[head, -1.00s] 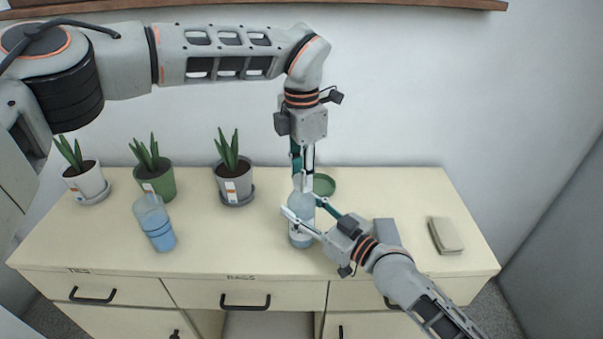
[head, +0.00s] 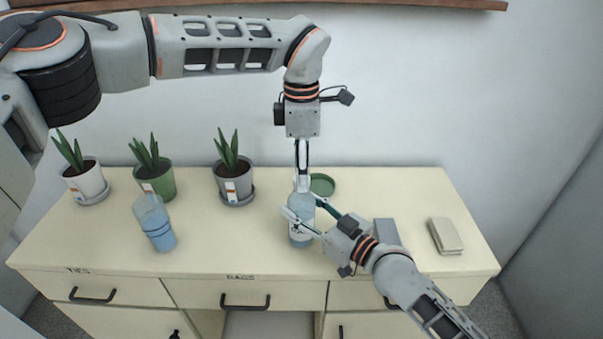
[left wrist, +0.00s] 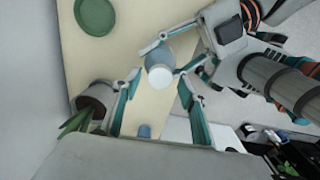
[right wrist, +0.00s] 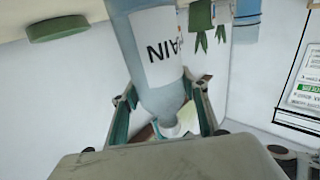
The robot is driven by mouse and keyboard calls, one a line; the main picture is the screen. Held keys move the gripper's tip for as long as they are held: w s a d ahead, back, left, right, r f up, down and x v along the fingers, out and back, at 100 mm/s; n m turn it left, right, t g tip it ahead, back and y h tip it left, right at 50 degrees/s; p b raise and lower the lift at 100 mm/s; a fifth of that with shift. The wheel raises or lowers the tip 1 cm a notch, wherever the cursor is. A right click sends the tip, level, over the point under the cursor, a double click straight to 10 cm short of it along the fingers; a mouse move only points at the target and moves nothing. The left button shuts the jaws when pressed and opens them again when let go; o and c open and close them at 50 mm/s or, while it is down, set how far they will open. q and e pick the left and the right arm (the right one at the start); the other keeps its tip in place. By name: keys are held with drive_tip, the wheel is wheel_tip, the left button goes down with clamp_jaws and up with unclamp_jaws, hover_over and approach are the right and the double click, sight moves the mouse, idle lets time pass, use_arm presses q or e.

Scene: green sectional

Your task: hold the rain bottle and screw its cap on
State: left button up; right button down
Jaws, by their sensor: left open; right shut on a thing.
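The rain bottle (head: 301,232), pale blue with a white label, stands upright near the dresser's front edge. My right gripper (head: 301,206) is shut on its upper part from the right. In the right wrist view the bottle (right wrist: 155,50) shows its label upside down between the fingers. A white cap (left wrist: 160,78) sits at the bottle's mouth in the left wrist view; how tightly it is seated I cannot tell. My left gripper (head: 302,187) points straight down over the bottle's top. It is open, its fingers (left wrist: 158,88) on either side of the cap, with no clear contact.
A second blue bottle (head: 156,224) stands at left. Several potted plants (head: 235,180) line the back. A green saucer (head: 322,184) lies behind the rain bottle. A grey box (head: 386,232) and a beige block (head: 445,235) are at right. The dresser top (head: 230,240) between the bottles is clear.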

use_arm(q)
wheel_tip(320, 180, up, 3)
drive_tip(key=shift+r, duration=0.2)
drive_tip(key=shift+c, duration=0.4)
drive_tip(key=n, duration=0.4)
drive_tip(key=shift+d+r, duration=0.1)
drive_tip(key=shift+r, duration=0.25)
drive_tip(key=n, duration=0.2)
drive_tip(key=r+n, duration=0.1)
drive_tip(key=n, duration=0.2)
drive_tip(key=shift+s+r, duration=0.1)
drive_tip(key=n, duration=0.4)
drive_tip(key=shift+r, duration=0.35)
drive_tip(key=n, duration=0.2)
drive_tip(key=r+n, duration=0.1)
drive_tip(key=n, duration=0.1)
drive_tip(key=shift+f, duration=0.1)
drive_tip(key=shift+f, duration=4)
